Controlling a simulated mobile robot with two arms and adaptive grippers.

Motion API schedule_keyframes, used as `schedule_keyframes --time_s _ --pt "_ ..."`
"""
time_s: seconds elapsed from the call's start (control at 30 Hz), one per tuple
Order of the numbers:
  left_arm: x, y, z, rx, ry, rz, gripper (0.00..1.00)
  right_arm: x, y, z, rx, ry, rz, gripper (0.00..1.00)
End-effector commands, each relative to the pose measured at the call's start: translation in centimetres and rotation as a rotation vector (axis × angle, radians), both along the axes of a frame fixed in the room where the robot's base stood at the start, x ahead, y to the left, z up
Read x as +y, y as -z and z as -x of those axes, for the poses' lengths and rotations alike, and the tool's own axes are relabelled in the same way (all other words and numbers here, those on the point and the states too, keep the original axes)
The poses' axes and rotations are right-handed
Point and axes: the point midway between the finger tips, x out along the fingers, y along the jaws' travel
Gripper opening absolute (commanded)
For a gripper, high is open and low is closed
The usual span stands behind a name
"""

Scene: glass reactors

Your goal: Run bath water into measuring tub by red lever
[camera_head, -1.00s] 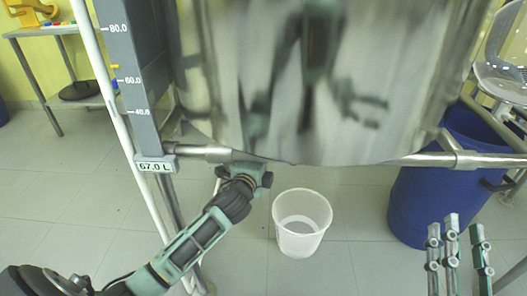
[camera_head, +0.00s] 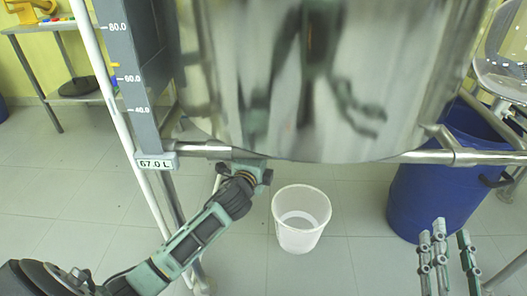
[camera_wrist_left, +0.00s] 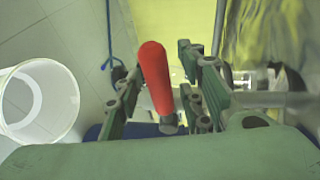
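The red lever (camera_wrist_left: 155,80) stands between the spread fingers of my left gripper (camera_wrist_left: 160,95) in the left wrist view. The fingers look apart from it, though contact is hard to judge. In the head view my left gripper (camera_head: 248,177) is under the steel bath's rim, and the lever is hidden there. The shiny bath (camera_head: 310,90) fills the upper middle; its readout (camera_head: 155,163) shows 67.0 L. The white measuring tub (camera_head: 301,240) stands upright on the floor below the bath; it also shows in the left wrist view (camera_wrist_left: 62,95). No running stream is visible. My right gripper (camera_head: 452,250) is open and empty at lower right.
A blue barrel (camera_head: 430,195) stands right of the tub. A steel frame rail (camera_head: 400,158) runs under the bath, with a white post (camera_head: 112,100) at left. A side table (camera_head: 50,28) stands at the back left. The tiled floor around the tub is open.

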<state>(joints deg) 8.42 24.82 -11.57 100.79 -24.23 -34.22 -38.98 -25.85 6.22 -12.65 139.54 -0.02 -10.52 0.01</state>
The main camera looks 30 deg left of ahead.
Motion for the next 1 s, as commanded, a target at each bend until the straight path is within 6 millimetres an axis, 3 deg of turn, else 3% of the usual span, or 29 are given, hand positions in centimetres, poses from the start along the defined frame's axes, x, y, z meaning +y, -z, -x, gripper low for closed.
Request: schedule_keyframes --time_s 0.37,0.8,1.0 --pt "0.0 -0.3 0.6 -0.004 -0.001 0.002 0.37 0.1 0.0 0.0 -0.001 -0.001 0.000 0.32" --pt "-1.7 -1.4 8.8 0.000 0.001 0.002 0.37 0.0 0.0 0.0 -0.001 -0.001 0.000 0.32" --pt "-2.1 -1.9 11.1 -0.001 0.000 0.002 0.37 0.0 0.0 0.0 -0.001 -0.001 0.000 0.32"
